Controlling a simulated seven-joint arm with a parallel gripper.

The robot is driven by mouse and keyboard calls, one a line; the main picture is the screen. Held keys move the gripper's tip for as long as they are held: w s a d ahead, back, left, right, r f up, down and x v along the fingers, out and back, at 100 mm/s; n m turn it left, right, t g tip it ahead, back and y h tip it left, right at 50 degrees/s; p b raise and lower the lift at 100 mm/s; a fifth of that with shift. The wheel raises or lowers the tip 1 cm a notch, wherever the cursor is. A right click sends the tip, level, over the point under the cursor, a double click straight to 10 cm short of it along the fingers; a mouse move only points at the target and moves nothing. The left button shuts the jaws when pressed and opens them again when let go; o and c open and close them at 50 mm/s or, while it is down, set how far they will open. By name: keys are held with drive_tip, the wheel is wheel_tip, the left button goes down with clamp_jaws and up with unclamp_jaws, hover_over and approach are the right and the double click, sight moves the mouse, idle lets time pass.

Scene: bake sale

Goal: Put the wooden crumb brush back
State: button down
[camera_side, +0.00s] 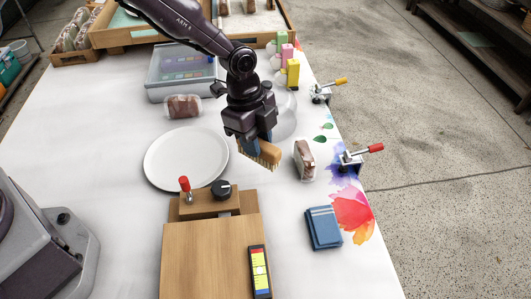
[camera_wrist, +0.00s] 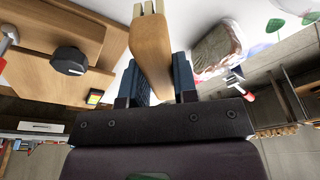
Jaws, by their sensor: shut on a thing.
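The wooden crumb brush (camera_side: 262,155) is held in my gripper (camera_side: 254,137), bristles pointing down, above the white table between a white plate and a wrapped loaf. In the wrist view the brush's wooden body (camera_wrist: 152,55) sits between the two dark fingers of my gripper (camera_wrist: 158,82), with pale bristles at its far end. The fingers are shut on it. The brush appears raised off the table, though its exact height is hard to tell.
A white plate (camera_side: 186,158) lies left of the brush and a wrapped loaf (camera_side: 304,160) right. A wooden board (camera_side: 205,250) with knobs is in front, blue cloths (camera_side: 323,228) at right. Clamps (camera_side: 350,159) sit on the right edge. A clear-lidded box (camera_side: 180,75) stands behind.

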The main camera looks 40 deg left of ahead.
drive_tip(key=shift+w+d+f, duration=0.2)
drive_tip(key=shift+w+f, duration=0.25)
drive_tip(key=shift+f, duration=0.1)
drive_tip(key=shift+w+d+f, duration=0.2)
drive_tip(key=shift+w+f, duration=0.2)
drive_tip(key=shift+f, duration=0.15)
drive_tip(key=shift+a+x, duration=0.15)
drive_tip(key=shift+x, duration=0.65)
drive_tip(key=shift+a+x, duration=0.2)
drive_tip(key=shift+x, duration=0.55)
drive_tip(key=shift+w+f, duration=0.1)
drive_tip(key=shift+f, duration=0.15)
drive_tip(key=c, duration=0.9)
unclamp_jaws()
drive_tip(key=shift+r, duration=0.1)
drive_tip(key=v, duration=1.2)
drive_tip(key=shift+d+r, duration=0.1)
